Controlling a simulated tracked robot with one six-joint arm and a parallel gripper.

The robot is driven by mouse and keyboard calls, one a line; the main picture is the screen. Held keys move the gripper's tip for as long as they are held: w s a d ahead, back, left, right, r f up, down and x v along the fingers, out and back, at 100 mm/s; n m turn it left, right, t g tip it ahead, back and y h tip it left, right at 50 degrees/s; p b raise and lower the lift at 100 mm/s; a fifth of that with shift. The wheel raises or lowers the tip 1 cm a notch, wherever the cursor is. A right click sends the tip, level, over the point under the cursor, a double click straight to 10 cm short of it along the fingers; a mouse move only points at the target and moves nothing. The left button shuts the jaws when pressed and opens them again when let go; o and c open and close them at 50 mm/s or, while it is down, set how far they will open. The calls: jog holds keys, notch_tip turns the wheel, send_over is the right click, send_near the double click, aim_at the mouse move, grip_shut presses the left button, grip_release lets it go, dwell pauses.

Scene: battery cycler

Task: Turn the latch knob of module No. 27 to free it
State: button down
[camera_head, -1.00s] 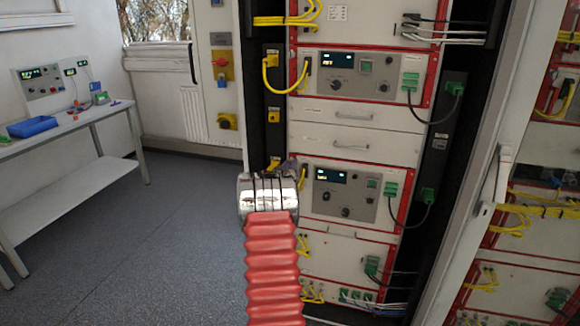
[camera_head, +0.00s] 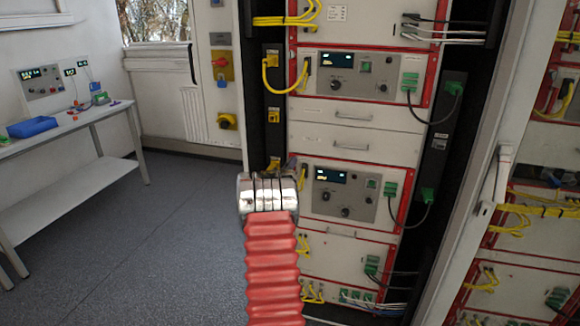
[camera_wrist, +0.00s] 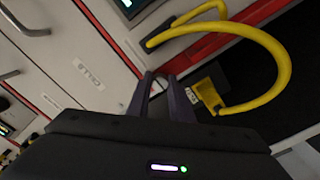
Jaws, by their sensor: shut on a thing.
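In the head view my silver wrist covers the gripper, at the left edge of the lower module with a lit display (camera_head: 345,193). No number 27 can be read, so I cannot tell which module is No. 27.
A yellow cable (camera_wrist: 283,60) loops close to the right of my fingers, down to a yellow plug (camera_wrist: 212,95). Green plugs (camera_head: 390,189) and dark cables are on the module's right. A rack door (camera_head: 478,190) stands at the right. A bench (camera_head: 75,125) is at the left; the floor between is clear.

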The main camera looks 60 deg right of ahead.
jog(key=shift+w+a, duration=0.1)
jog(key=shift+w, duration=0.1)
jog(key=c, duration=1.9)
grip_release()
jog(key=o, duration=0.3)
jog(key=shift+s, duration=0.1)
jog(key=a, duration=0.4)
jog(key=s+a, duration=0.1)
jog(key=a, duration=0.4)
jog(key=s+a, duration=0.1)
jog(key=a, duration=0.3)
jog(key=shift+a+f, duration=0.1)
jog(key=shift+a, duration=0.2)
